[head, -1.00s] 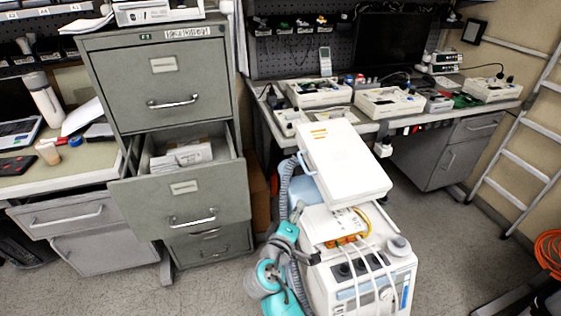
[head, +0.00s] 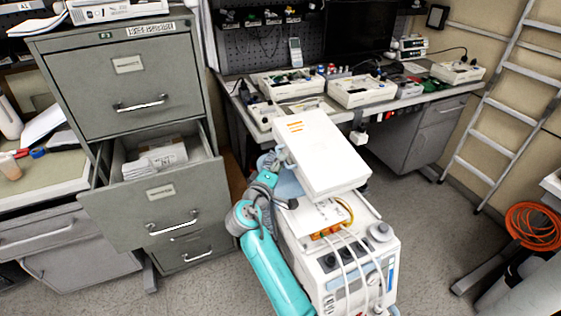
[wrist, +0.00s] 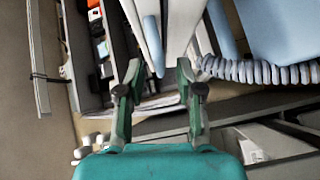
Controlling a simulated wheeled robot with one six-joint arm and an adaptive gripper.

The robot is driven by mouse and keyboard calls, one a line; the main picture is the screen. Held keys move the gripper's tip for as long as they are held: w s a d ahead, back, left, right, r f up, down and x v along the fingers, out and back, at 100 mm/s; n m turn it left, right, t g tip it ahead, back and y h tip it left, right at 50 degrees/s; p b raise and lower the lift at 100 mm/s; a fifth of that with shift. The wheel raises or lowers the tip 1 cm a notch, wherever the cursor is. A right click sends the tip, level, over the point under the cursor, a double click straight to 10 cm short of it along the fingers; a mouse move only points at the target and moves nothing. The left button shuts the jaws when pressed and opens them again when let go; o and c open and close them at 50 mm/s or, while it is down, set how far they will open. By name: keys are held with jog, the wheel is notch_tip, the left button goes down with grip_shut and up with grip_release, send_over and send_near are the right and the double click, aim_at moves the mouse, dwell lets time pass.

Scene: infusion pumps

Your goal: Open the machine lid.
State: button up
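The machine (head: 343,262) is a white cabinet with knobs and cables on its front. Its white lid (head: 322,152) with orange marks is a thick slab at the top, tilted in the head view. I cannot tell how far it is raised. A pale panel, probably the lid's edge (wrist: 186,25), and a slim blue bar, likely its handle (wrist: 152,45), show in the wrist view. My gripper (wrist: 158,70) is open; the bar lies between its fingers in the picture, but I see no grip. In the head view my wrist is at the lid's left side and the fingertips cannot be made out.
A grey filing cabinet (head: 128,80) with an open drawer (head: 150,212) stands close on the left. A workbench (head: 375,112) with several devices is behind. A ribbed hose (wrist: 260,71) runs near my right finger. Floor is free right of the machine, before the ladder (head: 500,110).

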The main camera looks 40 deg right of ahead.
jog(key=shift+x, duration=0.8)
jog(key=shift+c, duration=0.2)
grip_shut()
